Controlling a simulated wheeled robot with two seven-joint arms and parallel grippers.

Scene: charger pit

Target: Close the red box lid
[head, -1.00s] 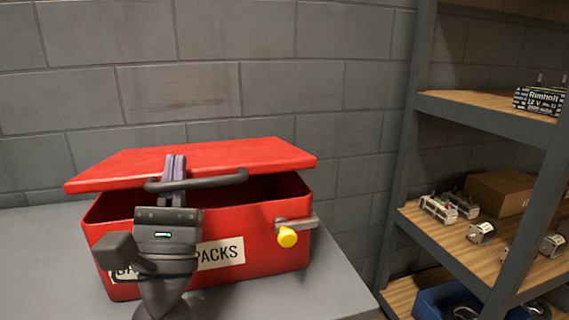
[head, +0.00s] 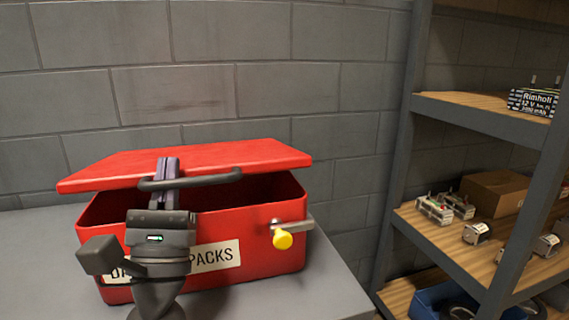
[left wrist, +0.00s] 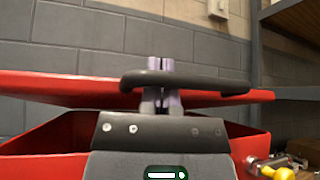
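The red box (head: 285,222) stands on a grey table against the block wall, with a white label ending in "PACKS". Its red lid (head: 235,155) is partly open, tilted above the box with a dark gap at the front. A dark bar handle (head: 215,180) runs along the lid's front edge. My left gripper (head: 167,180) is at the left part of this handle, its two fingers close together around the bar. In the left wrist view the fingers (left wrist: 161,85) stand on the handle (left wrist: 205,82). My right gripper is not in view.
A yellow-tipped latch (head: 282,239) sticks out at the box's front right. A metal shelf (head: 480,110) stands to the right, with a battery (head: 533,101), a cardboard box (head: 492,193) and a blue bin (head: 437,300). The table (head: 325,290) is clear right of the box.

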